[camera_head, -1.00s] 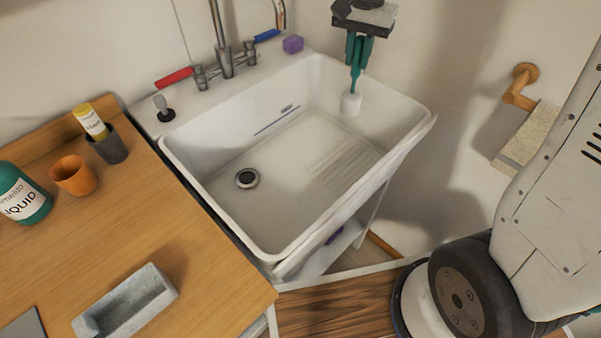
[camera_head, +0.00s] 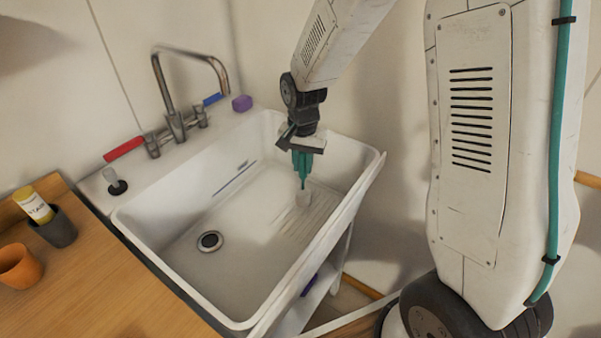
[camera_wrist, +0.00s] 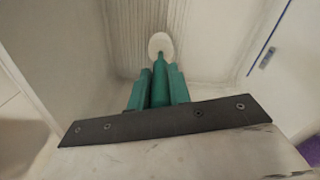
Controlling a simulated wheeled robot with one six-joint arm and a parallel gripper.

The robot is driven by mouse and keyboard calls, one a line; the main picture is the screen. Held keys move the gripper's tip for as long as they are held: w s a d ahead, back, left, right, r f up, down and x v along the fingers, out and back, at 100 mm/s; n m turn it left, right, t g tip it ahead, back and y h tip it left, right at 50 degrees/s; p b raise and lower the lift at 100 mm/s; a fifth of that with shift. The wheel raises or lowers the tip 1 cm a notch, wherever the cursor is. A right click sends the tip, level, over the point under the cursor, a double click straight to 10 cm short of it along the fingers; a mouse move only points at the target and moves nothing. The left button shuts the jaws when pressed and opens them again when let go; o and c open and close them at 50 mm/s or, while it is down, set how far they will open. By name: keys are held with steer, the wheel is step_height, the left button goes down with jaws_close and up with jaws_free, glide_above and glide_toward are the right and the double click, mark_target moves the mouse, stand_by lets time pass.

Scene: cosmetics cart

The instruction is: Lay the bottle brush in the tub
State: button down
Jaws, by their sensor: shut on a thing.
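The bottle brush has a white head (camera_head: 303,198) and a green handle. My gripper (camera_head: 302,168) is shut on its handle and points down over the right part of the white tub (camera_head: 265,312). The brush hangs upright, head down, inside the tub's rim. In the wrist view the brush head (camera_wrist: 160,44) sticks out beyond the green fingers (camera_wrist: 158,90), above the tub's ribbed floor. I cannot tell whether the head touches the floor.
A tap (camera_head: 174,100) with a red handle (camera_head: 124,149) and a blue handle stands behind the tub. A purple block (camera_head: 242,103) sits on the back ledge. A wooden counter (camera_head: 130,305) on the left holds an orange cup (camera_head: 18,268) and a grey cup (camera_head: 56,230).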

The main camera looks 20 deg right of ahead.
mark_target(303, 179)
steer(key=shift+f, duration=1.5)
steer(key=c, duration=1.3)
jaws_free()
